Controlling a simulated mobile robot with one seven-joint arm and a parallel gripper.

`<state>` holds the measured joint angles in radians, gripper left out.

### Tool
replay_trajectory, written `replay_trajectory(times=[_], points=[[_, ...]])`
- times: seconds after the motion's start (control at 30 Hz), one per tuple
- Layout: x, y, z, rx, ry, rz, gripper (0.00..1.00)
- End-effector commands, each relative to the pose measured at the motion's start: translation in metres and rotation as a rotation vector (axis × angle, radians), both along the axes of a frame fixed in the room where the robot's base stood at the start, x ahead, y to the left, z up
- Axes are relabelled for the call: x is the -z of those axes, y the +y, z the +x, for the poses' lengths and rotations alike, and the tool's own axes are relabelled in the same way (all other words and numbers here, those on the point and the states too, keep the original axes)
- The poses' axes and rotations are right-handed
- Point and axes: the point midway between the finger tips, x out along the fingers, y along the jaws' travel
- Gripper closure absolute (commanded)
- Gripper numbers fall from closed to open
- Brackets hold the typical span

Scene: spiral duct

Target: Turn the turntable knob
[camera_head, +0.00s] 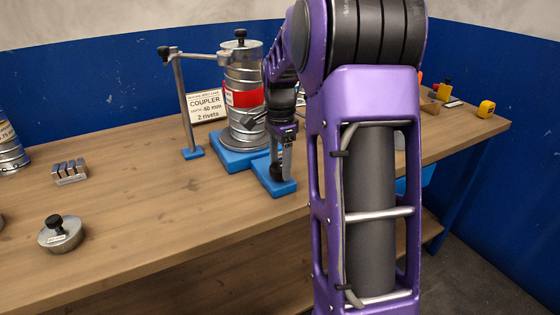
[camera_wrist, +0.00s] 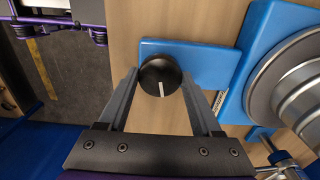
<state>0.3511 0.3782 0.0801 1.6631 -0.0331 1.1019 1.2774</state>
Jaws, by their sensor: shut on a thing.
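The turntable knob (camera_wrist: 160,76) is round and black with a white pointer line, and shows in the wrist view on a blue plate (camera_wrist: 205,62). My gripper (camera_wrist: 161,80) has one finger on each side of the knob and is shut on it. In the head view my gripper (camera_head: 281,160) points down over the blue plate at the front of the turntable base (camera_head: 234,158), and the knob is largely hidden there. A metal spiral duct (camera_head: 245,118) with a red band stands upright on the turntable. It also shows in part in the wrist view (camera_wrist: 295,85).
A metal post (camera_head: 184,110) with a horizontal arm stands left of the duct. A coupler sign (camera_head: 207,106) is behind it. A round metal cap (camera_head: 60,234) with a black knob and a small metal block (camera_head: 70,171) lie left. A yellow tape measure (camera_head: 486,109) lies far right.

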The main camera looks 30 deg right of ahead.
Motion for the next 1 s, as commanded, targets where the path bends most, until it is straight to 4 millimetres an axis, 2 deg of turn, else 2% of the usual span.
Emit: replay_trajectory(times=[1.0], points=[[-0.0027, -0.0001, 0.0008, -0.939, 0.000, -0.001, 0.90]])
